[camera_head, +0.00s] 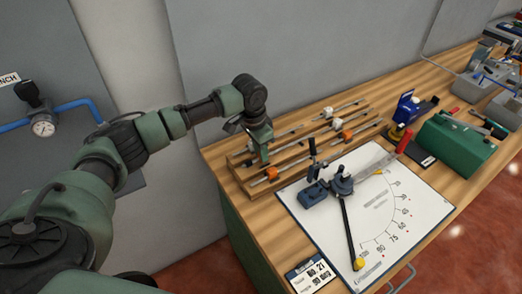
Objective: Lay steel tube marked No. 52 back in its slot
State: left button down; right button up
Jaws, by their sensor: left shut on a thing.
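A wooden rack (240,172) with long slots lies at the back left of the bench. Several thin steel tubes with small orange or white tags lie along it. My left gripper (264,160) points down at the left end of the rack and is shut on a thin steel tube (285,166), close to a tag (271,173). The tube lies low over the front part of the rack; I cannot tell whether it touches the slot. No tube number is legible, so No. 52 cannot be made out. My right gripper is not in view.
In front of the rack, a blue bending tool (313,193) with long handles stands on a white angle chart (390,215). A number card (310,274) lies at the front edge. A green toolbox (455,143) and a blue tool (405,108) stand to the right.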

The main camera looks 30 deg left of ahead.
pick_arm(q)
jog(key=shift+f, duration=0.6)
jog(key=c, duration=1.2)
grip_release()
jog(key=shift+c, duration=0.2)
jog(key=shift+o, duration=0.2)
jog(key=shift+a, duration=0.1)
jog(key=shift+c, duration=0.5)
jog(key=shift+r, duration=0.1)
jog(key=shift+w+r+p, duration=0.15)
jog(key=shift+r+p, duration=0.4)
jog(key=shift+p, duration=0.05)
notch_tip(320, 180, up, 6)
jog(key=p, duration=0.6)
jog(key=shift+f+p, duration=0.1)
jog(key=shift+p, duration=0.3)
jog(key=shift+f, duration=0.1)
